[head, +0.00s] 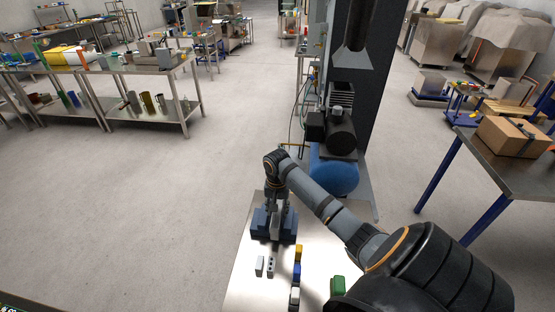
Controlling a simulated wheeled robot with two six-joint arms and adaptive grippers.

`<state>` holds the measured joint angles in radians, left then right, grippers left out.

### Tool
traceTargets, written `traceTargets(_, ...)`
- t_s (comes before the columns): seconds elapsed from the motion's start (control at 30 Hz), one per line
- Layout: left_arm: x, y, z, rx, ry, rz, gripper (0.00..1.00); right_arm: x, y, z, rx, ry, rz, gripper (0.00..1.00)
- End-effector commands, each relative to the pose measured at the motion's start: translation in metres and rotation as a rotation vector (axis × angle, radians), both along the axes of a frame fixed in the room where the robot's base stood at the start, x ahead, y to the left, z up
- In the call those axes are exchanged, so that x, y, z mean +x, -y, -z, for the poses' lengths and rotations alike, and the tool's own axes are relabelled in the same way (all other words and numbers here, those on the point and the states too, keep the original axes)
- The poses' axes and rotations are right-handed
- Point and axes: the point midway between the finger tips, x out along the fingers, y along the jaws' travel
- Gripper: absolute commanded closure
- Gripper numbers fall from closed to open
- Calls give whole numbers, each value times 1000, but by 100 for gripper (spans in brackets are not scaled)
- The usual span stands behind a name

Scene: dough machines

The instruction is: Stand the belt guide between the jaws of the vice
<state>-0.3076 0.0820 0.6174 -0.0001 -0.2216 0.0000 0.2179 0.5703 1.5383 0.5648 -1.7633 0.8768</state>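The blue vice (261,226) stands on a steel table (242,262) at the lower middle of the head view. My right gripper (275,211) points down right over the vice's jaws. Its fingers are small and dark here, and a greyish part shows between or beside them. I cannot tell whether that is the belt guide or part of the gripper or vice. The gap between the jaws is mostly hidden by the gripper. My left gripper is out of view.
In front of the vice lie two small grey blocks (260,266), a yellow block (298,251), a blue block (297,270) and a green piece (338,286). A compressor with a blue tank (334,178) stands behind the table. A box (513,137) sits on the right table.

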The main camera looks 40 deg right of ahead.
Motion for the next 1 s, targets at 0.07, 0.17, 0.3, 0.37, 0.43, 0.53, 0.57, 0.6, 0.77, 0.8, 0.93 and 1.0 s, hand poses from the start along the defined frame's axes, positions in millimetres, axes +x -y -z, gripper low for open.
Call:
traceTargets(0.07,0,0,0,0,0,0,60,0,0,0,0,0,0,50)
traceTargets(0.17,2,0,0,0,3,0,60,0,0,0,0,0,0,50)
traceTargets(0.3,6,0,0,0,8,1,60,0,0,0,0,1,0,50)
traceTargets(0.37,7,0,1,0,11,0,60,1,0,-2,-1,2,0,50)
traceTargets(0.43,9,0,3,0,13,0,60,1,0,-10,-1,6,-1,50)
traceTargets(0.53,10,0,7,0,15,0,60,1,1,-29,-3,5,-2,50)
traceTargets(0.57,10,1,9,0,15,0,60,2,1,-37,-4,7,-1,50)
traceTargets(0.6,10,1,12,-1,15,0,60,2,1,-48,-4,8,-2,50)
traceTargets(0.77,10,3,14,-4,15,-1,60,2,1,-91,-2,5,0,50)
traceTargets(0.8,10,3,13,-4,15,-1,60,2,1,-99,-2,5,0,50)
traceTargets(0.93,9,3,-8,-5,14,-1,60,0,0,-122,1,0,0,50)
traceTargets(1.0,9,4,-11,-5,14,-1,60,1,0,-125,1,0,0,50)
